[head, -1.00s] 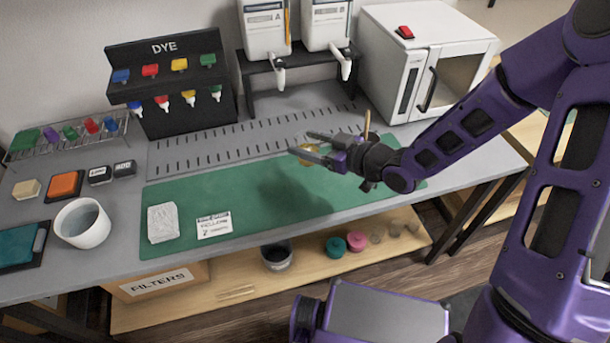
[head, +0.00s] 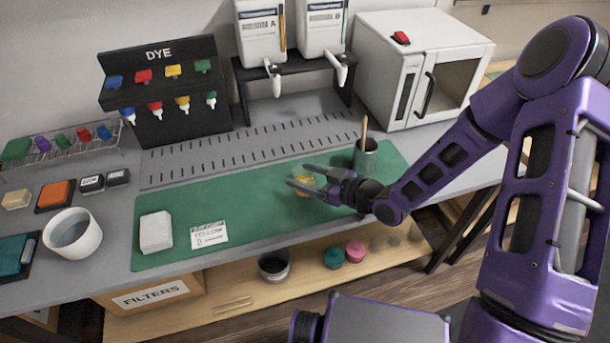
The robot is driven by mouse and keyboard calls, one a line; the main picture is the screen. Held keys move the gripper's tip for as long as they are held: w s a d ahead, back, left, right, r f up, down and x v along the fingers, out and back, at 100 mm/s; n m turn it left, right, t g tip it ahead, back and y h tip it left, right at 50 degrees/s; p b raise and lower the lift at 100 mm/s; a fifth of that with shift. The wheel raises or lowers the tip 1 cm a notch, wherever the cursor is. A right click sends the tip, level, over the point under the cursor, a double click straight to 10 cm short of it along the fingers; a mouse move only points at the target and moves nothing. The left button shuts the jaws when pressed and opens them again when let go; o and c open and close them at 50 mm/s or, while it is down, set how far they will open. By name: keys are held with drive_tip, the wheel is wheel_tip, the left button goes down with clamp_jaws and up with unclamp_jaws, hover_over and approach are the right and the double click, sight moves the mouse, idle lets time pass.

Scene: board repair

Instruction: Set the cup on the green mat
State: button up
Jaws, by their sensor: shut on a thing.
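The green mat (head: 255,217) lies along the front of the grey workbench. My gripper (head: 308,178) is over the right half of the mat, its two fingers pointing left. It is shut on a small yellow cup (head: 304,184), which shows between the fingers and is partly hidden by them. The cup is at or just above the mat; I cannot tell whether its base touches. A grey cup (head: 366,160) with a wooden stick in it stands at the mat's right end, just behind my gripper.
A white tub (head: 73,233) stands left of the mat. The dye rack (head: 165,95), dispensers (head: 293,30) and white oven (head: 420,70) line the back. The mat's middle is clear.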

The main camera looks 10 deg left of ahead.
drive_tip(key=o, duration=1.6)
drive_tip(key=shift+f, duration=0.1)
drive_tip(key=shift+c, duration=0.2)
drive_tip(key=shift+r, duration=0.25)
drive_tip(key=p+v, duration=0.2)
drive_tip(key=v, duration=1)
